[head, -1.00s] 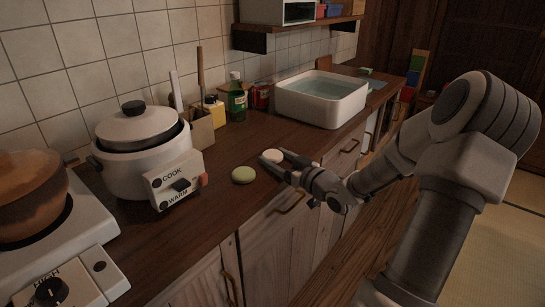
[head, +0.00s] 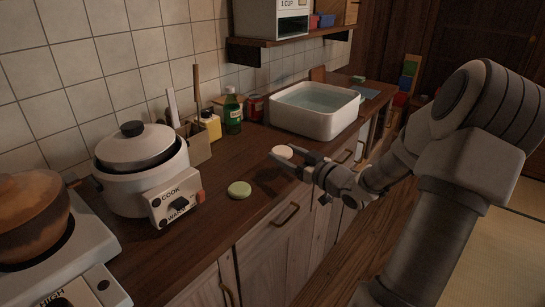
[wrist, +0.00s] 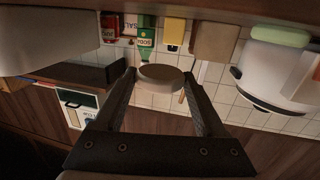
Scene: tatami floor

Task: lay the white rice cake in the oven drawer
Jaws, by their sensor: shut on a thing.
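The white rice cake (head: 282,152) is a small round disc held at the tips of my gripper (head: 290,157), above the wooden counter; a shadow shows on the wood below. In the wrist view the white rice cake (wrist: 162,76) sits between the two fingertips of my gripper (wrist: 162,82), which are shut on it. A similar green rice cake (head: 239,190) lies on the counter to the left; it also shows in the wrist view (wrist: 280,36). I cannot make out an oven drawer in either view.
A rice cooker (head: 142,170) and a stove with a brown pot (head: 30,205) stand left. A white water basin (head: 315,112), a green bottle (head: 232,112) and utensils in a holder (head: 194,145) are behind. A shelf (head: 290,42) overhangs the back. Cabinets (head: 275,250) face forward.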

